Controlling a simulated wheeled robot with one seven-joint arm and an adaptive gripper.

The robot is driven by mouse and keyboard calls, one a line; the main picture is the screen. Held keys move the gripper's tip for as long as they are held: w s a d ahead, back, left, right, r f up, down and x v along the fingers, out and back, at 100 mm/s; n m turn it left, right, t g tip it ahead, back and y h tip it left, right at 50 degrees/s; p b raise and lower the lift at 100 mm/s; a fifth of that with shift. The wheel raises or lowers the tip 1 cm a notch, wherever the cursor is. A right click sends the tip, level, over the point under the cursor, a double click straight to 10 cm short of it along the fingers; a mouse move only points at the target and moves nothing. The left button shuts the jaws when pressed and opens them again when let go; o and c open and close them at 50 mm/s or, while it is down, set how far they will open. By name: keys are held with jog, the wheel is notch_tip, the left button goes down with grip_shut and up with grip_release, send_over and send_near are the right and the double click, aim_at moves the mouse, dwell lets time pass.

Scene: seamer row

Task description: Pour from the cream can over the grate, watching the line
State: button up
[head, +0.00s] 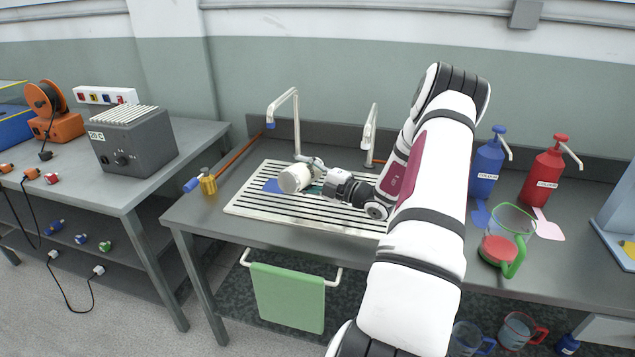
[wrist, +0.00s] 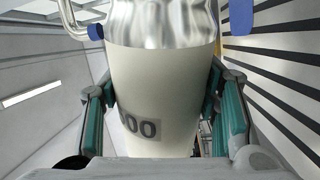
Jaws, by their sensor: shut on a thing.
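The cream can (head: 293,179) is held over the grate (head: 250,207) and looks tipped on its side in the head view. In the wrist view the can (wrist: 160,90) fills the middle, with a cream body, a shiny metal upper part and a dark label ending in "00". My gripper (head: 318,187) is shut on the can, with a teal-padded finger on each side in the wrist view (wrist: 165,105). The grate is white with dark slots, set in the grey bench. The can's mouth, its contents and any fill line are hidden. No stream is visible.
A tap (head: 283,103) stands behind the can, and a second tap (head: 369,130) is right of it. A brass valve (head: 208,182) sits left of the grate. Blue (head: 485,170) and red (head: 542,175) pump bottles and a clear jug (head: 512,224) stand on the right.

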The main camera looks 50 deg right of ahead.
jog(key=shift+d+r+m+p, duration=0.25)
jog(key=shift+r+m+p, duration=0.05)
jog(key=shift+m+p, duration=0.35)
